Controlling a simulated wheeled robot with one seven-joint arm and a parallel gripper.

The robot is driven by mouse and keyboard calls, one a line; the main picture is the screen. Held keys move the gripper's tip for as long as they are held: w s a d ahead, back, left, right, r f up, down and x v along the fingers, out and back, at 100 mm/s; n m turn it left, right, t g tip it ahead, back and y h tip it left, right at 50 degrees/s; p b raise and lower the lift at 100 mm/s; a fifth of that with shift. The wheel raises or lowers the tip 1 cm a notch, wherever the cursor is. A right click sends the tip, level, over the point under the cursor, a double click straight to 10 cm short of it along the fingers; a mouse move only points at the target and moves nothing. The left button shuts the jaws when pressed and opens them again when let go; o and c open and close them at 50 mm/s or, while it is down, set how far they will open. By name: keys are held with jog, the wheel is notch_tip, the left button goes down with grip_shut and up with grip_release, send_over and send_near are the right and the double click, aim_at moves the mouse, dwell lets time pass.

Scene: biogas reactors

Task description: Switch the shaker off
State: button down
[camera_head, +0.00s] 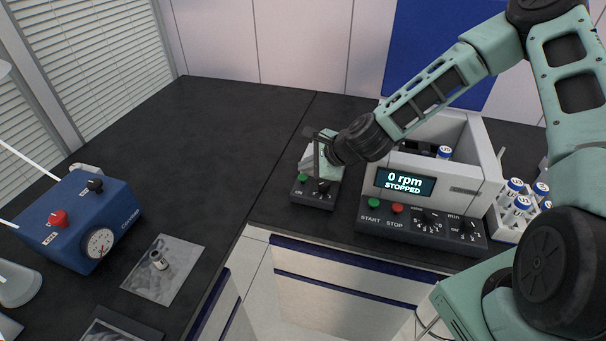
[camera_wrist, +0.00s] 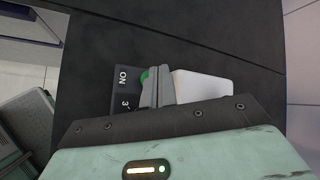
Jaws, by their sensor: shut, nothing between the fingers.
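The shaker appears to be the small dark box (camera_head: 315,201) with a pale top, left of the larger display unit. Its green button (camera_head: 303,178) shows on its front face in the head view. In the wrist view its white top (camera_wrist: 205,86), the "ON" label (camera_wrist: 122,77) and the edge of the green button (camera_wrist: 145,76) show. My gripper (camera_head: 321,180) is shut and empty, with its fingertips (camera_wrist: 158,76) right over the control face beside the green button. I cannot tell whether they touch it. The fingers hide part of the controls.
A grey unit (camera_head: 458,170) to the right reads "0 rpm STOPPED" and has START and STOP buttons. A rack of blue-capped tubes (camera_head: 518,205) stands right of it. A blue box with a gauge (camera_head: 75,222) is at the left. The dark bench (camera_head: 215,135) behind is clear.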

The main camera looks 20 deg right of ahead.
notch_tip(320, 180, up, 6)
jog(key=p, duration=0.4)
jog(key=shift+f, duration=0.25)
jog(key=s+a+r+n+g+b, duration=0.1)
jog(key=s+a+r+n+g, duration=0.15)
jog(key=s+a+n, duration=0.35)
jog(key=s+a+r+n+g+b, duration=0.1)
jog(key=s+a+n+g, duration=0.25)
jog(key=s+n, duration=0.45)
jog(key=s+d+r+n+h, duration=0.1)
jog(key=s+r+n, duration=0.3)
jog(key=s, duration=0.5)
jog(key=s+d+r+n+g+h+b, duration=0.1)
jog(key=s+r+n+h, duration=0.2)
jog(key=s+n, duration=0.6)
notch_tip(320, 180, up, 3)
jog(key=shift+s+d+f+n+h, duration=0.2)
jog(key=shift+s+n+h, duration=0.1)
jog(key=shift+s+h, duration=0.1)
